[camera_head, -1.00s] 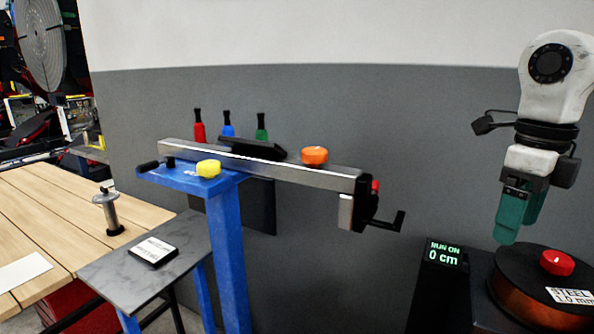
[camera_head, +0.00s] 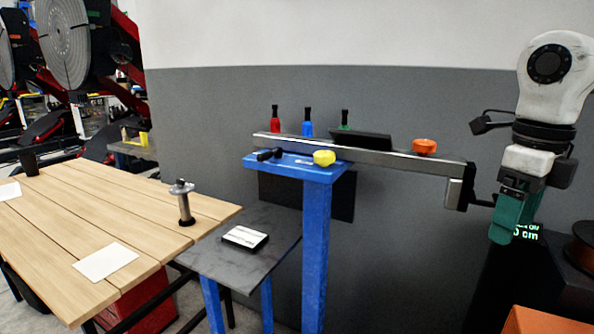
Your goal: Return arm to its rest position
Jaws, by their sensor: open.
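My gripper (camera_head: 502,236) is at the right of the head view, with teal fingers pointing down below my white arm. It is open, and I see nothing between the fingers. The arm hangs in front of the grey wall.
A wooden table (camera_head: 120,215) and a dark side table (camera_head: 210,258) stand left.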

